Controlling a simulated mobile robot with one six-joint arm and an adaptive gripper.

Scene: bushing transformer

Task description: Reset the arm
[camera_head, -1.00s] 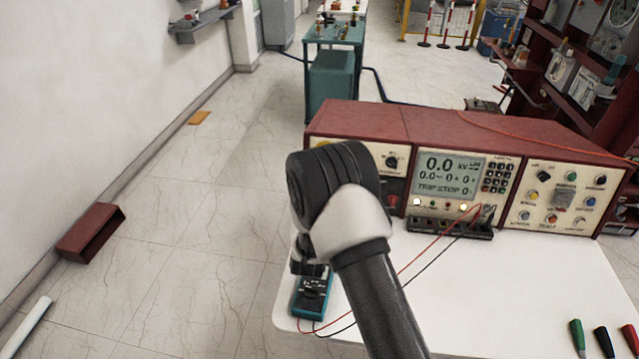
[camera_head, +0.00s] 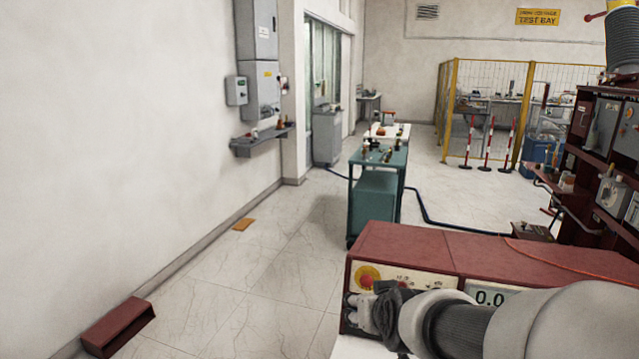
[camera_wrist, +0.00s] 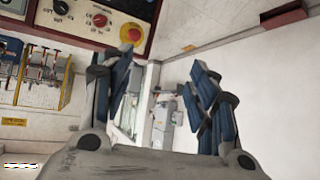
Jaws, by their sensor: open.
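My gripper (camera_wrist: 158,95) is open in the wrist view, with nothing between its two blue-padded fingers. In the head view my arm reaches in from the lower right, and my gripper (camera_head: 358,314) is in front of the left end of the red test console (camera_head: 440,245). The console's panel with a red stop button (camera_wrist: 132,33) shows at the top left of the wrist view. My arm hides most of the console's front, leaving part of its display (camera_head: 490,297) visible.
A teal cart (camera_head: 375,205) stands beyond the console. A red open box (camera_head: 118,326) lies on the floor by the left wall. A wall shelf (camera_head: 258,143) is farther back. Shelving with instruments (camera_head: 605,150) stands at the right.

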